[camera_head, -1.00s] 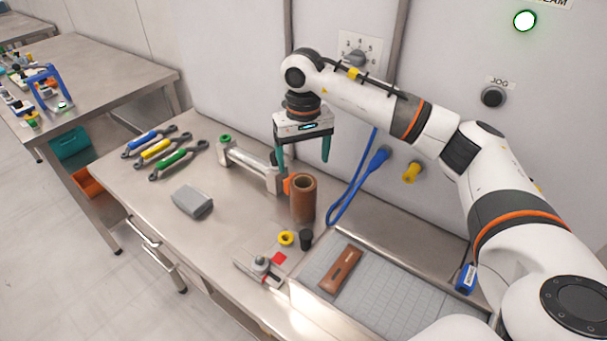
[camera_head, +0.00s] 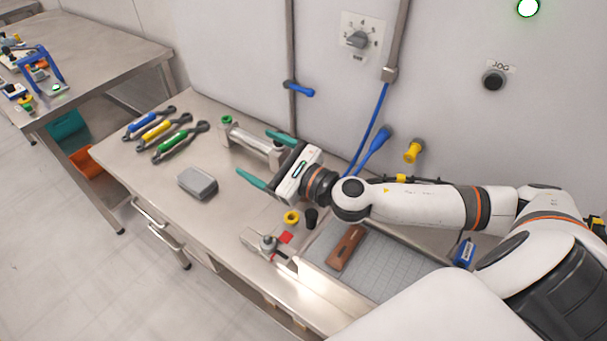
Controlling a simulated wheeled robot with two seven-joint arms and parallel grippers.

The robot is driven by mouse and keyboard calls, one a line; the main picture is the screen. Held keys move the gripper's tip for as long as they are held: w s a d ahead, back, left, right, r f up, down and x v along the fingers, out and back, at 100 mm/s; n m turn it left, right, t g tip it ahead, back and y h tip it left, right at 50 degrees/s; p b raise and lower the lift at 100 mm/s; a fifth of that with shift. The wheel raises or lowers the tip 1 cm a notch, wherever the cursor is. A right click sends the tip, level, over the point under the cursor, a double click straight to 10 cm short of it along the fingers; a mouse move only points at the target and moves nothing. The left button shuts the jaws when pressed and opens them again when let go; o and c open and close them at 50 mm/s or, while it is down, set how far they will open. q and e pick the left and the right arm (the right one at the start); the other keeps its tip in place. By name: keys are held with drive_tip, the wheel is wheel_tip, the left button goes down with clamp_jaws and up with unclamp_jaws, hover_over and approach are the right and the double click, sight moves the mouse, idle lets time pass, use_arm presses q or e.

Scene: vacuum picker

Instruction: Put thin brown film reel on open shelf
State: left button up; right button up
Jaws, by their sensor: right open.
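My right gripper (camera_head: 253,152) is open, its two teal fingers spread and pointing left over the bench. Its fingers lie over and beside a silver roller holder (camera_head: 245,139) with a green end cap. The upright brown cylinder seen earlier, which looks like the brown film reel, is not visible now; my gripper body and wrist cover the place where it stood. I cannot make out an open shelf for certain. My left gripper is not in view.
Three colored-handled tools (camera_head: 164,131) and a grey block (camera_head: 197,183) lie on the bench (camera_head: 140,170). A yellow ring (camera_head: 291,217), a black cap (camera_head: 311,218) and a clamp (camera_head: 265,245) sit near my wrist. A brown flat tool (camera_head: 346,247) lies on a grey gridded tray (camera_head: 385,271).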

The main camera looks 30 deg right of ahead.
drive_tip(key=s+d+f+m+g+h, duration=0.3)
drive_tip(key=s+d+f+m+h, duration=0.4)
drive_tip(key=d+m+h, duration=0.3)
drive_tip(key=shift+a+f+p+x, duration=0.15)
drive_tip(key=shift+p+x, duration=0.4)
drive_tip(key=shift+x, duration=1.45)
drive_tip(key=shift+a+f+p+x, duration=0.15)
drive_tip(key=shift+p+x, duration=0.45)
drive_tip(key=shift+x, duration=1.4)
drive_tip(key=shift+a+f+p+x, duration=0.1)
drive_tip(key=shift+p+x, duration=0.45)
drive_tip(key=shift+x, duration=1.45)
drive_tip(key=shift+s+d+r, duration=0.1)
drive_tip(key=shift+s, duration=0.05)
drive_tip(key=c, duration=1.3)
